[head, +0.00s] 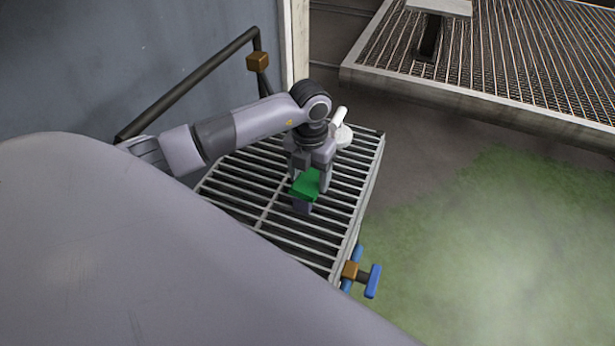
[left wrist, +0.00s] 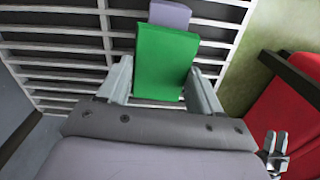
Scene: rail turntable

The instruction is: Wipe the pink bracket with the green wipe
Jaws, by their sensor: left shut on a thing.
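My left gripper (head: 310,180) points down over the slatted platform and is shut on the green wipe (head: 306,184). In the left wrist view the green wipe (left wrist: 165,62) sits between the two fingers. Nothing clearly pink shows, so I cannot tell whether this piece is the bracket. A small grey two-pronged part, perhaps my right gripper (left wrist: 277,146), shows at the lower right.
The slatted platform (head: 250,222) has open gaps. A white object (head: 342,135) stands on it behind my gripper. A dark rail (head: 190,83) runs along the wall side. A blue handle (head: 373,281) sticks out at the front right edge. Green-tinted floor (head: 500,240) lies to the right.

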